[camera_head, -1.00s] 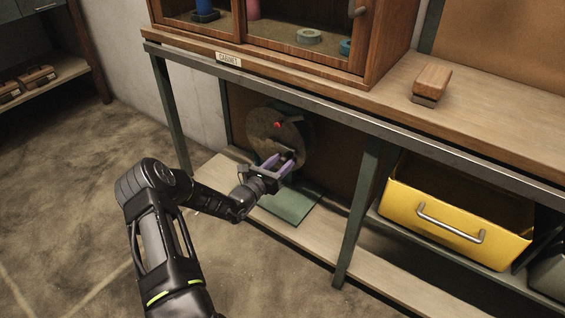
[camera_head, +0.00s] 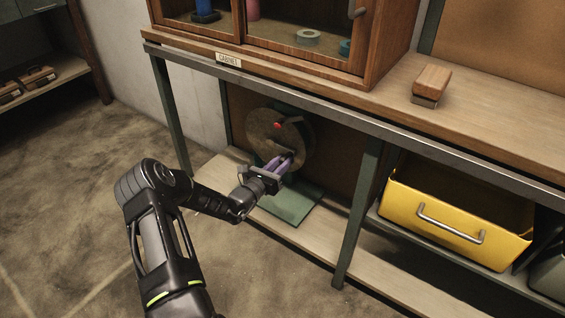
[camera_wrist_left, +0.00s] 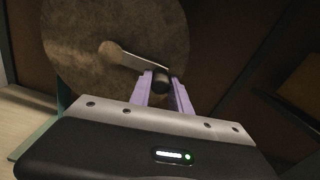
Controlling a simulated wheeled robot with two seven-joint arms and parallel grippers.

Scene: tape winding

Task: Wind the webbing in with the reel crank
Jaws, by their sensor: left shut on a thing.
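The reel (camera_head: 262,135) is a round brown disc on a green base plate (camera_head: 290,207), under the bench on the low shelf. A red spot (camera_head: 278,125) shows on its face. In the left wrist view the reel (camera_wrist_left: 85,50) fills the upper left. Its metal crank arm (camera_wrist_left: 135,59) runs from the hub to a dark crank knob (camera_wrist_left: 160,84). My left gripper (camera_head: 286,161) is shut on the knob, which sits between its purple fingers (camera_wrist_left: 161,88). I cannot make out any webbing. My right gripper is not in view.
A bench leg (camera_head: 357,215) stands right of the reel, and a yellow bin (camera_head: 458,222) sits beyond it. The bench top edge (camera_head: 290,101) overhangs the reel. A wooden-handled brush (camera_head: 433,80) and a cabinet (camera_head: 390,40) stand on top. Floor at left is clear.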

